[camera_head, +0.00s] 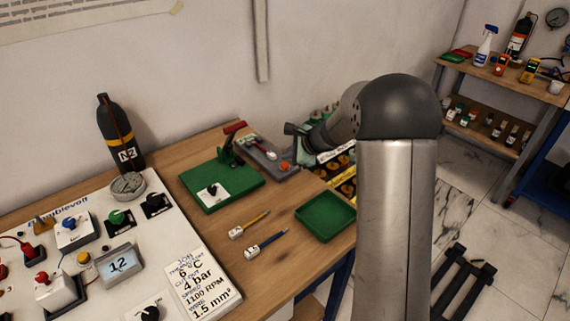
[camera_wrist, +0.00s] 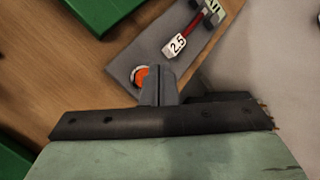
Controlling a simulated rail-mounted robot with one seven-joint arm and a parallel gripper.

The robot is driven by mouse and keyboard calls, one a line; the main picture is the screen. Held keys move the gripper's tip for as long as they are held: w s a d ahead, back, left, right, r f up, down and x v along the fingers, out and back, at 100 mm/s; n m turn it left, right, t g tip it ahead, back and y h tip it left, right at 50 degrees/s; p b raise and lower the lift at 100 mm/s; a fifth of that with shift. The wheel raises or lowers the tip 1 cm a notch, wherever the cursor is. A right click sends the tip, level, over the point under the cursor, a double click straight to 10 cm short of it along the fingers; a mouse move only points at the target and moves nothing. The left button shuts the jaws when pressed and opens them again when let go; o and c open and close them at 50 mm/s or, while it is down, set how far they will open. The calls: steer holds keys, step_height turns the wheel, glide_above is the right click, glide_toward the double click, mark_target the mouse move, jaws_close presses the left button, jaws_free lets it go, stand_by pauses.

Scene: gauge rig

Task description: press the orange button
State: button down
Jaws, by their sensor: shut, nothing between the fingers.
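The orange button (camera_head: 284,165) sits on a grey base plate (camera_head: 262,153) at the back right of the wooden bench. In the wrist view the orange button (camera_wrist: 141,76) has a pale ring around it and lies just left of my fingertips. My gripper (camera_wrist: 158,88) is shut and empty. Its fingers overlap the right edge of the button in that view; I cannot tell whether they touch it. In the head view my gripper (camera_head: 297,130) comes from the right, close behind the button, and its fingertips are hard to make out.
A red lever tagged 2.5 (camera_wrist: 184,38) is on the same grey plate. A black bottle (camera_head: 120,135) stands farther left.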

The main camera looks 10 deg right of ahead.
mark_target(288, 165)
stand_by(0.6)
steer(key=shift+f+b, duration=0.45)
steer(key=shift+b, duration=0.1)
steer(key=shift+f+b, duration=0.5)
stand_by(0.4)
steer(key=shift+r, duration=0.15)
steer(key=shift+r+p, duration=0.7)
steer(key=shift+r, duration=0.1)
step_height(288, 165, up, 5)
steer(key=p, duration=0.3)
steer(key=shift+p, duration=0.3)
stand_by(0.7)
